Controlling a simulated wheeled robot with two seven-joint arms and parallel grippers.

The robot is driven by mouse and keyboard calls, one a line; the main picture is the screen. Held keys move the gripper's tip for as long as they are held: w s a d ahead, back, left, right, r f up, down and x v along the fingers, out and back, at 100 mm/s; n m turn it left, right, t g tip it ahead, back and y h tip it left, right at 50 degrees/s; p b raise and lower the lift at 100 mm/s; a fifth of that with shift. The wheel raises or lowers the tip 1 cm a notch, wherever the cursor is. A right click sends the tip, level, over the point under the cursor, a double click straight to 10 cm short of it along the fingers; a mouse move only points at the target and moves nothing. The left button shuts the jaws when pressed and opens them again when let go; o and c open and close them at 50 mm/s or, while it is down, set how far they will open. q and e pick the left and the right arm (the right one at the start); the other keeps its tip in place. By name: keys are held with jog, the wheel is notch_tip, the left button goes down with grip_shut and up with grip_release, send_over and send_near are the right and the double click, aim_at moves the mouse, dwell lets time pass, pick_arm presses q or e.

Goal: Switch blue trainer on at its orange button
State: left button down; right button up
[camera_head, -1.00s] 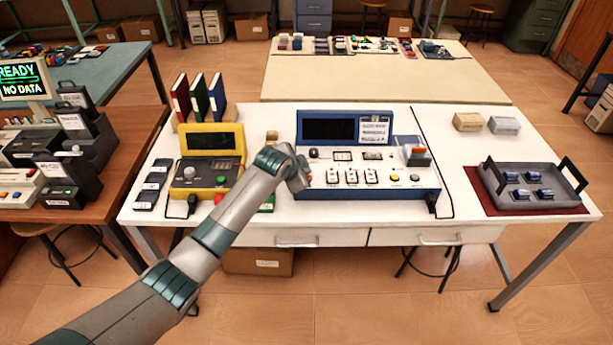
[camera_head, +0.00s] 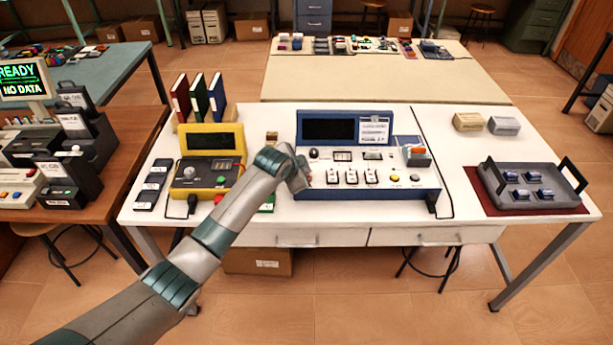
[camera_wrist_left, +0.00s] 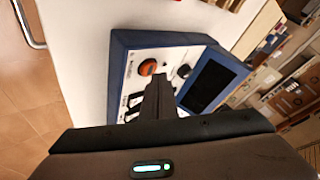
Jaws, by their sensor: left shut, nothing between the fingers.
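The blue trainer (camera_head: 415,193) stands on the white table, its screen (camera_head: 328,129) dark. Its orange button (camera_wrist_left: 147,67) shows in the left wrist view, beside a black knob (camera_wrist_left: 183,71). In the head view my left gripper (camera_head: 304,179) covers the button's place at the trainer's left end. In the left wrist view the left gripper (camera_wrist_left: 158,82) is shut and empty, its tips just short of the button in the picture. I cannot tell whether they touch it. My right gripper is not in view.
A yellow trainer (camera_head: 211,130) stands left of the blue one, partly behind my arm. Upright books (camera_head: 198,97) stand behind it. A grey tray (camera_head: 510,204) with small blue parts lies at the right. The table between the blue trainer and the tray is mostly clear.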

pick_arm(q)
jog(key=shift+f, duration=0.25)
dwell(0.4)
jog(key=shift+f, duration=0.3)
dwell(0.5)
jog(key=shift+r+p, duration=0.55)
jog(key=shift+p, duration=0.05)
notch_tip(320, 180, up, 6)
jog(key=p, duration=0.6)
dwell(0.3)
dwell(0.5)
